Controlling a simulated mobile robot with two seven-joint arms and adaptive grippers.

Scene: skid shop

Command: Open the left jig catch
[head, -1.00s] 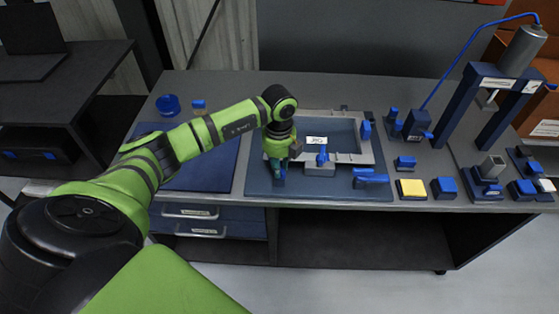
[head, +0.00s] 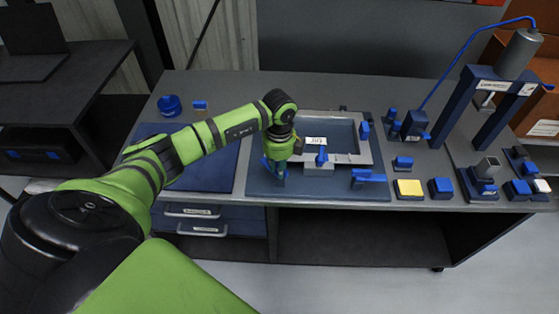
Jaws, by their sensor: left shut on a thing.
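The jig is a grey frame (head: 371,150) on a dark blue mat (head: 320,190), with a label on the part inside it. The left jig catch (head: 279,180) stands at the jig's front left, its blue handle partly hidden by my gripper. My left gripper (head: 275,162) points down over this catch and is shut on its handle. Blue shows just left of the fingers. The exact finger contact is too small to see. Other blue-handled catches stand at the front middle (head: 321,157), right (head: 365,130) and front right (head: 368,178). My right gripper is not in view.
A press (head: 497,95) with a blue hose stands at the right. A blue round container (head: 169,105) sits at the back left. The blue mat (head: 200,175) left of the jig is clear.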

